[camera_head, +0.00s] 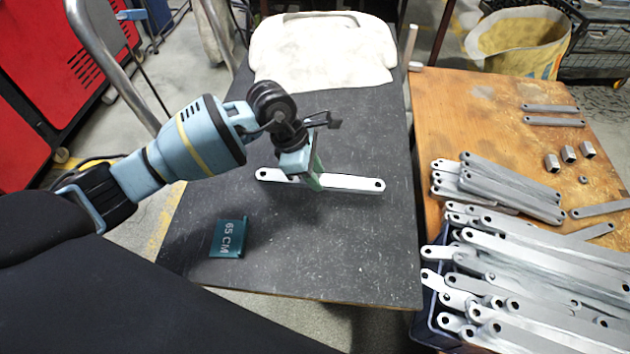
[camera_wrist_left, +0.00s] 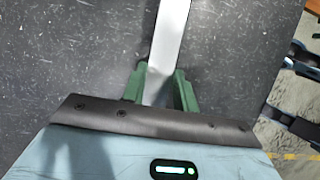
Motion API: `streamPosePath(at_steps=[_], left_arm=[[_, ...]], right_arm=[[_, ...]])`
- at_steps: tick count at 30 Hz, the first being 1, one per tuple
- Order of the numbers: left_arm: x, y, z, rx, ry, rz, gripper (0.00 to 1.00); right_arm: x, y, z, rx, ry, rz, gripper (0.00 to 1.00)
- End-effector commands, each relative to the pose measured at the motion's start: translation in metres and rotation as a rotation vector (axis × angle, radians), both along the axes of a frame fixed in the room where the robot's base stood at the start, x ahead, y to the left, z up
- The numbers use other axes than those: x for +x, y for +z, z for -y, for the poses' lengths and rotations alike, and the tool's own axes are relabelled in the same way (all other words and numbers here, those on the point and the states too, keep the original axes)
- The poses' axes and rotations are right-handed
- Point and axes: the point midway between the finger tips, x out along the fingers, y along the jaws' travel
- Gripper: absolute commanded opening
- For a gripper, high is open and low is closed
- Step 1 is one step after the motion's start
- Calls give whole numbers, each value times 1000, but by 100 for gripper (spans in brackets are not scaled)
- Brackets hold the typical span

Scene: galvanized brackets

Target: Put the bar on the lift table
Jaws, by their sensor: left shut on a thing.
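A flat silver bar (camera_head: 345,183) with a hole at each end is over the dark grey lift table (camera_head: 350,255). My left gripper (camera_head: 315,181) is shut on the bar near its middle, its green fingers on either side. In the left wrist view the bar (camera_wrist_left: 170,40) runs up between the green fingers (camera_wrist_left: 160,90). I cannot tell whether the bar touches the table top or is just above it. My right gripper is not in view.
The lift table's middle is otherwise clear.

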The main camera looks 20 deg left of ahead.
Motion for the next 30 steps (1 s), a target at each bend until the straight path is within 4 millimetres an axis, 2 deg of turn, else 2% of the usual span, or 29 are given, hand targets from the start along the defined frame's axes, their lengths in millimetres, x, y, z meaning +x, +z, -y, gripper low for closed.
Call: streamPosePath(at_steps=[9,19,20,21,25,30], left_arm=[[0,-32,0,-1,1,0,0],[0,-36,0,-1,0,1,0],[0,-37,0,1,1,-1,30],[0,-36,0,1,1,-1,35],[0,-36,0,1,1,-1,50],[0,-36,0,1,1,-1,50]], right_arm=[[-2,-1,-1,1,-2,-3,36],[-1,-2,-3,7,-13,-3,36],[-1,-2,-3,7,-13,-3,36],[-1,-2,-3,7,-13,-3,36],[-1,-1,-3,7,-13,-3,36],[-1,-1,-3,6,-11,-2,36]])
